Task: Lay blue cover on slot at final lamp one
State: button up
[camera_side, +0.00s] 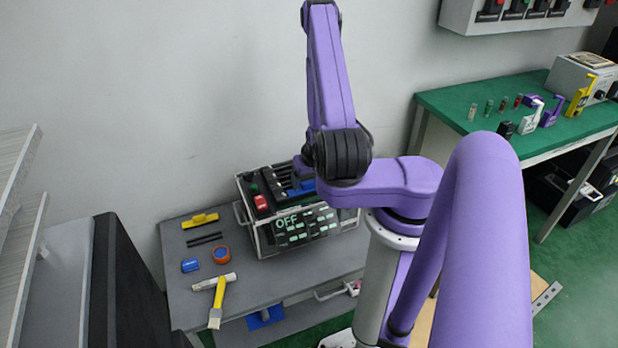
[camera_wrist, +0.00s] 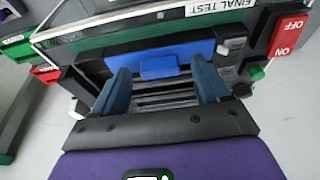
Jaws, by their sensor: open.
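The blue cover (camera_wrist: 190,48) is a flat blue piece with a raised tab (camera_wrist: 158,67), at the far side of a slatted slot (camera_wrist: 150,100) on the test box, below the "FINAL TEST" label. It appears tilted up rather than flat over the slats, but I cannot be sure. My gripper (camera_wrist: 160,72) is open, one dark blue finger on each side of the tab, with visible gaps. In the side view a little blue of the cover (camera_side: 301,186) shows on top of the box; my arm hides the fingers there. I cannot make out which lamp is lit.
The test box (camera_side: 262,240) with an "OFF" display stands on a grey table (camera_side: 185,305). A red switch (camera_wrist: 289,36) and green button (camera_wrist: 257,73) sit right of the slot.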

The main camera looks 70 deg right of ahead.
jog(key=shift+r, duration=0.15)
jog(key=v, duration=1.1)
jog(key=shift+r, duration=0.35)
jog(key=shift+s+a, duration=0.1)
